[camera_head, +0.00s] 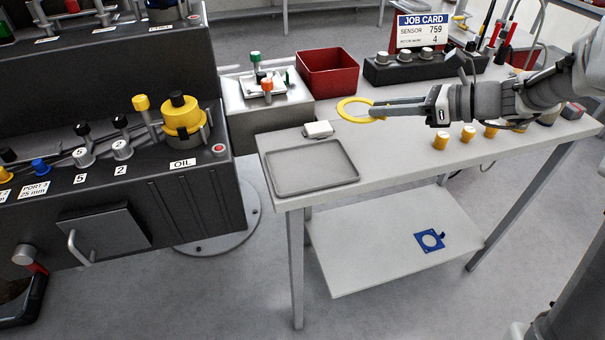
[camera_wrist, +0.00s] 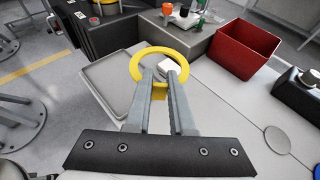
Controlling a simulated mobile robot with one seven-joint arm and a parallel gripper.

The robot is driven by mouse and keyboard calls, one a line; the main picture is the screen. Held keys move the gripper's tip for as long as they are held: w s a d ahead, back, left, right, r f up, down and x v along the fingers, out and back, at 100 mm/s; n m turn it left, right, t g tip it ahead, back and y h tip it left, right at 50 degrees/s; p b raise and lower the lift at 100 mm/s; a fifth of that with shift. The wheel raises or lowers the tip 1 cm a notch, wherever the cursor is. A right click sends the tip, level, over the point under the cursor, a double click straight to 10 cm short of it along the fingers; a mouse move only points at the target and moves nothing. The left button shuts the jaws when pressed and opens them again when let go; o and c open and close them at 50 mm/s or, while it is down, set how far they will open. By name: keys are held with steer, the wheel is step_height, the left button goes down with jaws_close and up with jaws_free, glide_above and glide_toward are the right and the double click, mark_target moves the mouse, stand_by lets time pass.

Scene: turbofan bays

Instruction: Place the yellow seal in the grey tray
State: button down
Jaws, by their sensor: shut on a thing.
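The yellow seal (camera_head: 346,108) is a flat ring with a small tab. My gripper (camera_head: 378,109) is shut on its tab and holds it above the white table. In the wrist view the seal (camera_wrist: 134,68) sticks out beyond the fingertips of my gripper (camera_wrist: 160,92), and the tab shows between them. The grey tray (camera_head: 312,188) is a shallow, empty tray on the table's front left corner. It also shows in the wrist view (camera_wrist: 97,82), to the left of the seal. In the head view the seal is above and to the right of the tray, apart from it.
A small white block (camera_head: 318,129) lies by the tray's back edge. Several orange knobs (camera_head: 440,141) stand under my arm. A dark engine console (camera_head: 120,190) is at left. A blue gasket (camera_head: 430,240) lies on the lower shelf.

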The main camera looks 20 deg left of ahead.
steer(key=b, duration=0.4)
glide_above(323, 171)
step_height(323, 171, down, 7)
steer(key=shift+d+f, duration=0.1)
steer(key=shift+s+f+b, duration=0.1)
steer(key=shift+f+b, duration=0.35)
steer(key=shift+f, duration=1.5)
steer(key=shift+f, duration=0.1)
steer(key=shift+f, duration=0.15)
steer(key=c, duration=0.8)
jaws_free()
steer(key=shift+r, duration=0.25)
